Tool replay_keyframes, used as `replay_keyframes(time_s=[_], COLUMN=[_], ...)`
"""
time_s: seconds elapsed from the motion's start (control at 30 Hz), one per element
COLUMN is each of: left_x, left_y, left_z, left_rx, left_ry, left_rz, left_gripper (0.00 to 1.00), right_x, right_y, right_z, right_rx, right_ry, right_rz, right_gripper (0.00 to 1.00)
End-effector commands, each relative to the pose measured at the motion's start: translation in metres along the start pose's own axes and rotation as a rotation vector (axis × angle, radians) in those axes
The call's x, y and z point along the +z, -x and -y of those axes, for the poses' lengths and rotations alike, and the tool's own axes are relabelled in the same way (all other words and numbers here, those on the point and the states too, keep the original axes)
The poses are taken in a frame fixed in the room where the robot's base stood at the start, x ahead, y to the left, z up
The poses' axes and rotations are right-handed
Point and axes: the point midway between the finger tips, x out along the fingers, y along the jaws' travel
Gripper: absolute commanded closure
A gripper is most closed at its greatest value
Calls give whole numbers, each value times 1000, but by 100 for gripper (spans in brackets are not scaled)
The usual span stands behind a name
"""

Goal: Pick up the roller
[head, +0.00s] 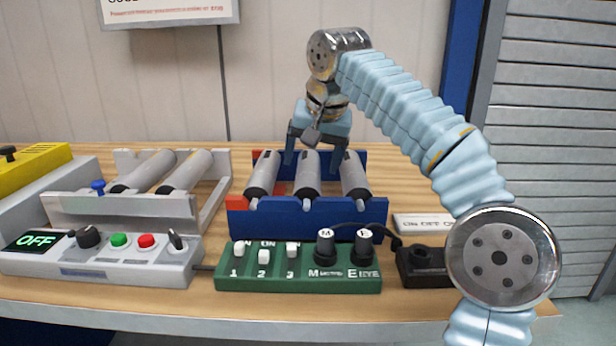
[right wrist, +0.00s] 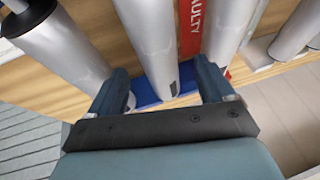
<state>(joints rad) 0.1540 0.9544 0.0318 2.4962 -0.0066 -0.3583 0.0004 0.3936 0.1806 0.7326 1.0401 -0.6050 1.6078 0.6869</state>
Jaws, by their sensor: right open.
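Three grey rollers with dark end bands lie side by side in a blue rack: a left roller (head: 264,172), a middle roller (head: 307,174) and a right roller (head: 355,176). The blue rack (head: 300,222) has a red part at its left. My right gripper (head: 314,157) is open over the far part of this rack, its fingers pointing down around the middle roller's line. In the right wrist view the middle roller (right wrist: 148,38) runs between the two fingers (right wrist: 162,78), with a gap on each side. My left gripper is not in view.
A grey rack (head: 120,205) at the left holds two more rollers (head: 190,170). A grey control box (head: 100,262) and a green switch box (head: 300,280) stand in front. A black device (head: 425,268) is at the right. A red strip (right wrist: 190,28) reads "FAULTY".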

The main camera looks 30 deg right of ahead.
Motion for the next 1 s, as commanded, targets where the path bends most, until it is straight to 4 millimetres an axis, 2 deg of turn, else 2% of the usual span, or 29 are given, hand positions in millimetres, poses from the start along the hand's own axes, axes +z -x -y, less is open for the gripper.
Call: replay_keyframes(time_s=[0.23,0.53,1.0], left_x=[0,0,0], left_y=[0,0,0], left_z=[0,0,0], left_rx=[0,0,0], left_ry=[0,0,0], left_rz=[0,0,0], left_gripper=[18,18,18], right_x=[2,2,2], right_y=[-38,-44,-44], right_z=[-3,-2,-2], right_rx=[2,-1,0], right_ry=[-2,0,-1], right_rz=[1,-1,-1], right_gripper=[18,18,90])
